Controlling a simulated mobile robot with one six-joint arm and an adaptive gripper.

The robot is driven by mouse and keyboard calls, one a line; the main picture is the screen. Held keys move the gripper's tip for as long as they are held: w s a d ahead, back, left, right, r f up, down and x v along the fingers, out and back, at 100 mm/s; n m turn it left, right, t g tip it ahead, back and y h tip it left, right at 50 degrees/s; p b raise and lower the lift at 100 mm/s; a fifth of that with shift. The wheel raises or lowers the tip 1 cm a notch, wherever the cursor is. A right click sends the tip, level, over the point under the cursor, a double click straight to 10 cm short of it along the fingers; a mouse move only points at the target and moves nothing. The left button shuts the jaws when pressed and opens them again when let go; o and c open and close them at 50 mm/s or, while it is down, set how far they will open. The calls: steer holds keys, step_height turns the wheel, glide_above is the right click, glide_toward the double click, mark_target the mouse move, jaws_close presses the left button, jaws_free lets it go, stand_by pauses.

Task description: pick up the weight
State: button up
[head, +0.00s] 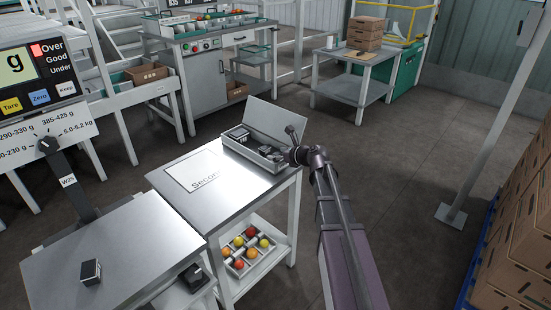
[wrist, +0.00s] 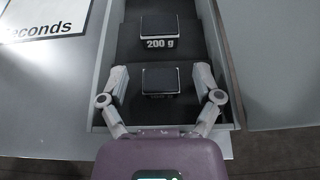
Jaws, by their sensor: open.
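A small black block weight (wrist: 160,81) with a pale rim lies in a grey open box (wrist: 107,52). My gripper (wrist: 161,78) is open, with one finger on each side of this weight; I cannot tell whether they touch it. A second black weight (wrist: 160,27), marked 200 g, sits farther along the same box. In the head view the box (head: 258,160) stands with its lid raised on the steel table, and my gripper (head: 284,152) is at its right end. Another dark weight (head: 91,272) rests on the scale plate (head: 125,250) at the lower left.
A "Seconds" sheet (head: 190,172) lies on the steel table (head: 215,212) beside the box. Tomatoes (head: 251,233) sit in a tray on the shelf below. Stacked cartons (head: 520,225) stand at the right. The floor behind the table is clear.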

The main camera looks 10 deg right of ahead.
mark_target(277, 153)
stand_by(0.4)
jaws_close()
steer(key=shift+r, duration=0.2)
step_height(277, 153, up, 3)
steer(key=p, duration=0.3)
steer(key=s+d+r+p, duration=0.1)
steer(key=s+p, duration=0.1)
steer(key=s, duration=1.4)
steer(key=shift+d+r, duration=0.35)
